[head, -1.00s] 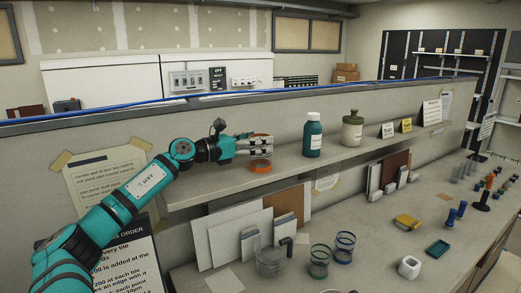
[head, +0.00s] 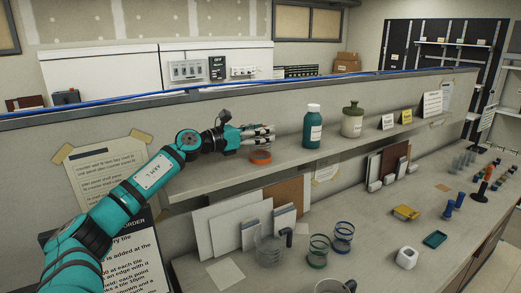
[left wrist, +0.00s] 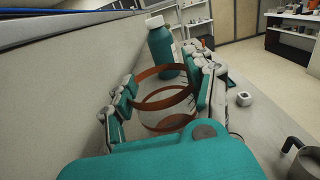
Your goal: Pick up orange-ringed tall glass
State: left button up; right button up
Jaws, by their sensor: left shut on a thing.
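The orange-ringed tall glass (left wrist: 166,98) is clear with orange-brown bands and stands between the fingers of my left gripper (left wrist: 165,88) in the left wrist view. In the head view my left gripper (head: 268,134) reaches over the wall shelf from the left and is shut on the glass. Only the glass's orange lower ring (head: 260,157) shows clearly there, below the fingers and seemingly on the shelf. The fingers hide its upper part. My right gripper is not in view.
A teal bottle (head: 312,128) stands on the shelf (head: 215,180) just right of the glass, then a green-lidded jar (head: 352,120) and small cards. Below, the counter holds a clear jug (head: 268,250), green-ringed glass (head: 318,251) and blue-ringed glass (head: 343,238). The wall runs behind the shelf.

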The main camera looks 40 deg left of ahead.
pick_arm(q)
jog(key=shift+c, duration=0.6)
jog(key=shift+r, duration=0.2)
